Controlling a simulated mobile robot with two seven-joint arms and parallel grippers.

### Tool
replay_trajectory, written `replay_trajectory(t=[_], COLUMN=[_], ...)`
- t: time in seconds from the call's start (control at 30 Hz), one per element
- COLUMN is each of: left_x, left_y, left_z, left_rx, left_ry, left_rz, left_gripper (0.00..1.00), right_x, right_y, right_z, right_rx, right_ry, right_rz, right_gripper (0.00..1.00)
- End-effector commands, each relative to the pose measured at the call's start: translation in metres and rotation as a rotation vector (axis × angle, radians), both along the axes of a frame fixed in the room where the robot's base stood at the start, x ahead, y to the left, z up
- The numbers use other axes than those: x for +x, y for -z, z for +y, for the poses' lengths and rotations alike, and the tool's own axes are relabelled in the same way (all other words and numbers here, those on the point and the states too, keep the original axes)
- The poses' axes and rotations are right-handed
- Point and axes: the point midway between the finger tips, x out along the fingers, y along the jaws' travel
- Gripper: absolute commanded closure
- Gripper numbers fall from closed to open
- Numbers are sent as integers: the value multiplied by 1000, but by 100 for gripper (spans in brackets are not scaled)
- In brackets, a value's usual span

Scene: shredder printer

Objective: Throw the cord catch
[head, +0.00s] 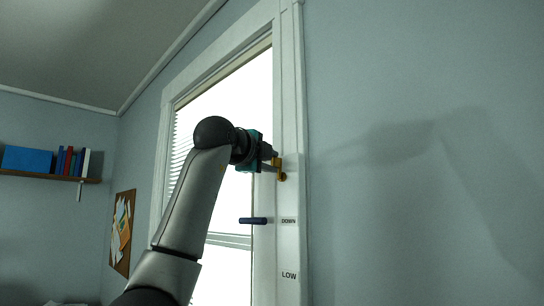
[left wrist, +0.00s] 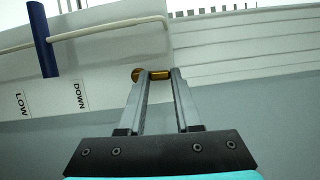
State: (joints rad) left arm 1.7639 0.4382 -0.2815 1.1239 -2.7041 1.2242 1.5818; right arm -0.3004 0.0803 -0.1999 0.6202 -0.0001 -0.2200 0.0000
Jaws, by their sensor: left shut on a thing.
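The cord catch is a small yellow-brass piece (head: 281,174) on the white window frame, above the DOWN label. In the left wrist view the brass catch (left wrist: 159,75) shows between my fingertips, with its round end (left wrist: 137,75) just left of the left finger. My left gripper (head: 274,166) reaches up to the frame and is shut on the catch; it also shows in the left wrist view (left wrist: 158,78). The blue cord handle (head: 254,221) hangs below my gripper, and a pale cord (left wrist: 110,30) runs past it in the left wrist view. My right gripper is not in view.
The window (head: 226,110) with white blinds lies behind my left arm. The labels DOWN (head: 288,221) and LOW (head: 289,275) are on the frame. A shelf (head: 50,177) with books and a corkboard (head: 122,232) are at left. The wall right of the frame is bare.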

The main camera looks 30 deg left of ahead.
Motion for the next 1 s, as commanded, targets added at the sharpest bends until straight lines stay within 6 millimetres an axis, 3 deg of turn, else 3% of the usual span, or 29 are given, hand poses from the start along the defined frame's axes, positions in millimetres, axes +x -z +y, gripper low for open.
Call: replay_trajectory(t=[0.7,0.73,1.0], left_x=[0,0,1], left_y=[-2,-2,-1], left_z=[3,3,3], left_rx=[-73,-73,-71], left_ry=[1,1,1], left_rz=[22,22,23], left_gripper=[100,65,38], right_x=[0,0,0], right_y=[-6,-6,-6], right_z=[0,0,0], right_rx=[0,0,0], right_ry=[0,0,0], right_rz=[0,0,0], right_gripper=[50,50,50])
